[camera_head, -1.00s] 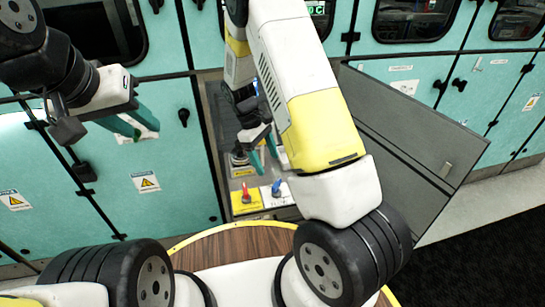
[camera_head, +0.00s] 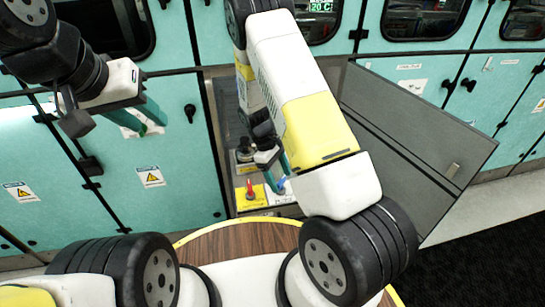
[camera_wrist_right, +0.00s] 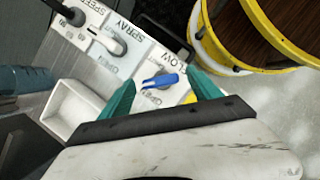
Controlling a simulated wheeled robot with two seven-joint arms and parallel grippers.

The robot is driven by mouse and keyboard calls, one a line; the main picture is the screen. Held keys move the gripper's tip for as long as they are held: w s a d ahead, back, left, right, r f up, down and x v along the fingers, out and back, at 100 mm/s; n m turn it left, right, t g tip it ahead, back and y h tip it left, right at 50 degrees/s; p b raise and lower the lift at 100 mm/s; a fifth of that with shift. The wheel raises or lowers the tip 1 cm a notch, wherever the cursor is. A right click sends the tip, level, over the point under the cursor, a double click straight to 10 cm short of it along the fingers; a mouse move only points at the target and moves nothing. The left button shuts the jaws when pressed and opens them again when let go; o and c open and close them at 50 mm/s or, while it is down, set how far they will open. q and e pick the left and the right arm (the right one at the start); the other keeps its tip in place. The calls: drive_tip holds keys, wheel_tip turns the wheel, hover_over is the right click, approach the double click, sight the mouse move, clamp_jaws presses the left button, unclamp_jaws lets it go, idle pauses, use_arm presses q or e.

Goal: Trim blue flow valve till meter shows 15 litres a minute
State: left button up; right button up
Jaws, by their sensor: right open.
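In the head view the blue handle (camera_head: 281,184) is partly covered by my right gripper. My right gripper (camera_wrist_right: 162,86) is open, with its two teal fingers on either side of the blue handle; I cannot tell whether they touch it. My left gripper (camera_head: 145,118) is open and empty, in front of the teal cabinet doors on the left. No flow meter reading can be made out.
A red lever (camera_head: 249,188) on a yellow plate stands left of the blue valve. The wrist view shows a white SPRAY switch (camera_wrist_right: 112,42) and a dark SPEED knob (camera_wrist_right: 72,15). An open grey door (camera_head: 420,150) stands at the right. A display (camera_head: 320,7) shows 20 C.

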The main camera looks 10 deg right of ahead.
drive_tip(key=c, duration=1.4)
drive_tip(key=m+y, duration=0.1)
drive_tip(key=m, duration=0.3)
drive_tip(key=shift+w+g, duration=0.1)
drive_tip(key=shift+g, duration=0.3)
drive_tip(key=o, duration=1.4)
drive_tip(key=shift+d, duration=0.1)
drive_tip(key=v, duration=0.7)
drive_tip(key=shift+w+r, duration=0.15)
drive_tip(key=shift+r, duration=0.25)
